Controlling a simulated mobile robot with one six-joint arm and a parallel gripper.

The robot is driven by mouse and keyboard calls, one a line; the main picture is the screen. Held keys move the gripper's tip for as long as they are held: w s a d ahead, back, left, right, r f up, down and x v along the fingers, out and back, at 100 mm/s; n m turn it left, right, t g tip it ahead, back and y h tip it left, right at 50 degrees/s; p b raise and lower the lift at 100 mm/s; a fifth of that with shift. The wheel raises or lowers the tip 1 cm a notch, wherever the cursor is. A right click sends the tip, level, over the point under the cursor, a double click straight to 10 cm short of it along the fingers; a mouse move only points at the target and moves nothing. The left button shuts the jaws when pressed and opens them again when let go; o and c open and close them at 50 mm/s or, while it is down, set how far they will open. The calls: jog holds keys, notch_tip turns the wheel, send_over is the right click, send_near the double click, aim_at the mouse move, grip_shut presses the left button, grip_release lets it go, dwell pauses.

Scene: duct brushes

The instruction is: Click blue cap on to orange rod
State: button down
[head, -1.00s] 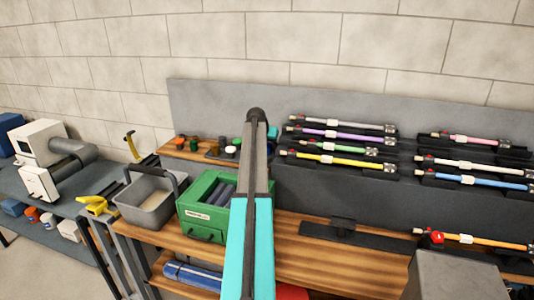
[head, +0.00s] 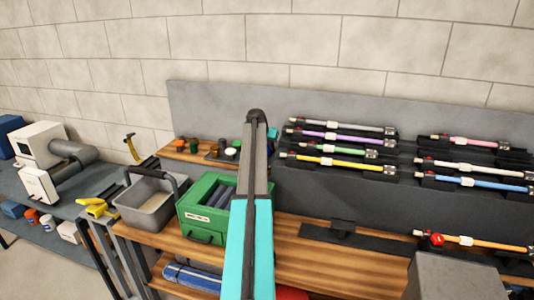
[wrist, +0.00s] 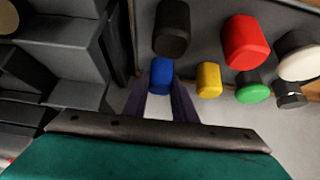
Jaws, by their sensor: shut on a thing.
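The blue cap (wrist: 162,74) sits between the fingertips of my gripper (wrist: 162,90) in the wrist view, and the gripper is shut on it. I cannot tell whether the cap still touches the surface below. In the head view my arm hides the gripper and the blue cap. The orange rod (head: 485,243) lies on a dark holder at the far right of the bench. A red round piece (head: 437,240) is near its left end.
Close around the blue cap are a black cap (wrist: 172,28), a yellow cap (wrist: 208,80), a red cap (wrist: 245,42) and a green cap (wrist: 252,92). A green box (head: 205,213) and a grey bin (head: 150,198) stand left of my arm. Several coloured rods lie on holders at right.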

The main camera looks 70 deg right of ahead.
jog(key=shift+r+p, duration=0.9)
jog(key=shift+r, duration=1.85)
jog(key=w+a+n+t, duration=0.1)
jog(key=w+a+n, duration=0.1)
jog(key=w+a, duration=0.75)
jog(key=w+a+n+t, duration=0.1)
jog(key=w+a+n, duration=0.1)
jog(key=w+a, duration=0.75)
jog(key=w+a+f+n+t+y+b, duration=0.2)
jog(key=w+a+n+t, duration=0.15)
jog(key=w+a, duration=1.65)
jog(key=w+a+f+n+y, duration=0.1)
jog(key=w+a+n, duration=0.15)
jog(key=a, duration=1.25)
jog(key=w+a+f+n+y, duration=0.1)
jog(key=w+a+n+y, duration=0.15)
jog(key=a, duration=1.15)
jog(key=s+a+f+n+y+b, duration=0.1)
jog(key=s+a+n, duration=0.1)
jog(key=a, duration=1)
jog(key=s+a+f+n+t+y, duration=0.1)
jog(key=s+a+n, duration=0.1)
jog(key=a, duration=1)
jog(key=shift+a+n+b, duration=0.35)
jog(key=shift+a+n, duration=0.05)
jog(key=shift+n, duration=0.05)
jog(key=shift+t, duration=0.25)
